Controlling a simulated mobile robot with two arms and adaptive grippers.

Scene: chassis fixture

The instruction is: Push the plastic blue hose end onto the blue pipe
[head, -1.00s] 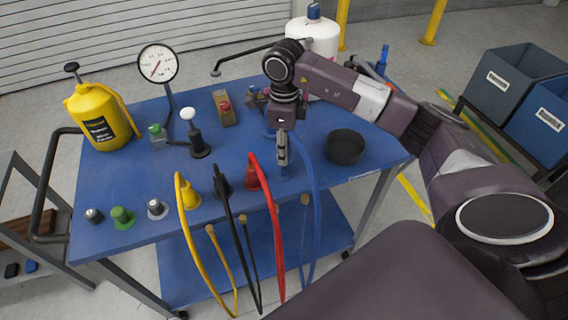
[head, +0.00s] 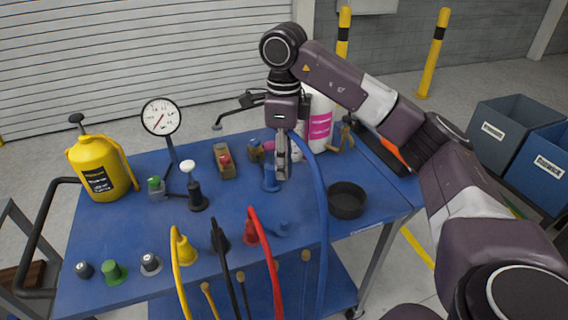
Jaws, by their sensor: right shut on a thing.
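My right gripper (head: 282,172) is shut and points down over the middle of the table. The blue hose (head: 322,220) arches up to its fingers and hangs down past the table's front edge; the hose end at the fingers is mostly hidden. A short blue stub (head: 282,228), which looks like the blue pipe, is at the front of the table, right of the red fitting and nearer the front than the gripper. Another upright blue piece (head: 270,179) shows just left of the fingers; I cannot tell whether it touches them. My left gripper is not in view.
Yellow (head: 184,250), black (head: 220,238) and red (head: 251,232) hoses bend over fittings along the front. A black bowl (head: 346,200) stands at the right. A gauge (head: 161,117), yellow sprayer (head: 100,168) and white bottle (head: 320,123) stand farther back.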

